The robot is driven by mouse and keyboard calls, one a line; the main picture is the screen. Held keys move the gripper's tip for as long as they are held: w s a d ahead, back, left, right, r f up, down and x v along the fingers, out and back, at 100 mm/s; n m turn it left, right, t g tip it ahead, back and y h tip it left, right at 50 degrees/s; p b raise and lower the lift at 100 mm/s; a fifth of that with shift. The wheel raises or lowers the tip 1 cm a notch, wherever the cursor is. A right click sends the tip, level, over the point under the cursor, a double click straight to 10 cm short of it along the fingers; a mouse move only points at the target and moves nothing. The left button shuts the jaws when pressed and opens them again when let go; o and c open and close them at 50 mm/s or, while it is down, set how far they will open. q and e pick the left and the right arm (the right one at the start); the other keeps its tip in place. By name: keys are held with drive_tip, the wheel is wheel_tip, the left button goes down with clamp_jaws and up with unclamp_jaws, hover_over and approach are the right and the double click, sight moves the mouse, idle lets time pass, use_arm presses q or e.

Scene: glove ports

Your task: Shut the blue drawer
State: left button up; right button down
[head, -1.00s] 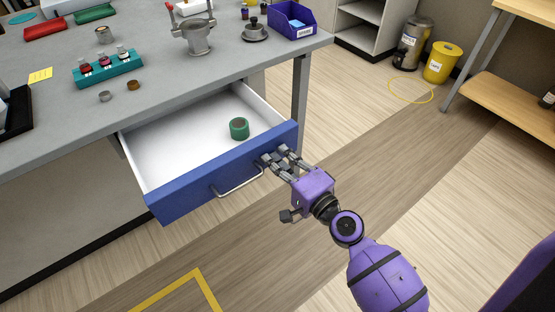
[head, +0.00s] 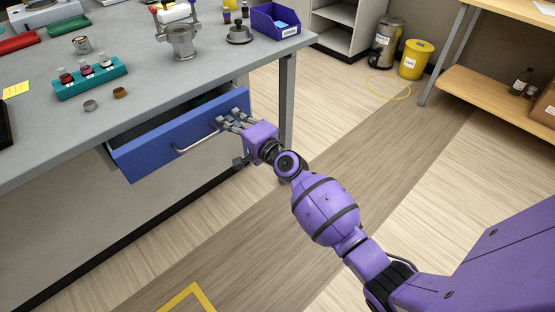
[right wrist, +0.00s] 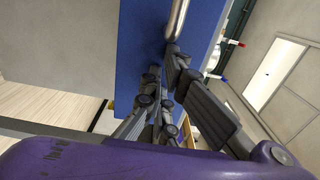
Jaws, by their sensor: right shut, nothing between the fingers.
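In the right wrist view the blue front (right wrist: 138,45) and handle (right wrist: 176,18) are close ahead of the fingers, which seem to touch the front. The drawer's contents are mostly hidden. My left gripper is not in view.
The grey bench top (head: 140,105) holds a teal rack (head: 91,80) of small bottles, a metal vessel (head: 182,42) and a purple bin (head: 276,20). A bench leg (head: 287,98) stands just right of the drawer. The floor in front is clear.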

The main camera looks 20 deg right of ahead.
drive_tip(key=b+x, duration=0.2)
drive_tip(key=x, duration=0.5)
drive_tip(key=shift+f, duration=0.2)
drive_tip(key=shift+w+a, duration=0.1)
drive_tip(key=shift+w, duration=0.25)
drive_tip(key=shift+r, duration=0.3)
